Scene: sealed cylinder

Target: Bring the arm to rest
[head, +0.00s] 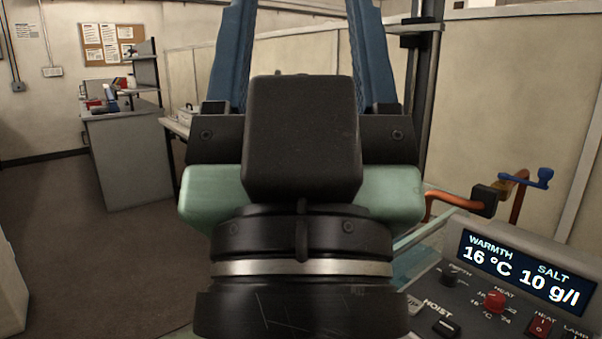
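My gripper (301,40) fills the middle of the head view, seen from behind, with its dark wrist and pale green body close to the camera. Its two blue fingers point up and stand wide apart, with wall and partition showing between them. The fingertips are cut off by the top edge of the picture. I see nothing held between the visible parts of the fingers. My wrist hides what lies directly behind it.
A control panel (450,287) at lower right reads 16 °C and 10 g/l. Beside it are a glass edge (420,262), an orange pipe (517,200) with a blue handle (540,178), and a dark upright post (421,90). A grey cabinet (127,165) stands far left; the floor (85,255) before it is clear.

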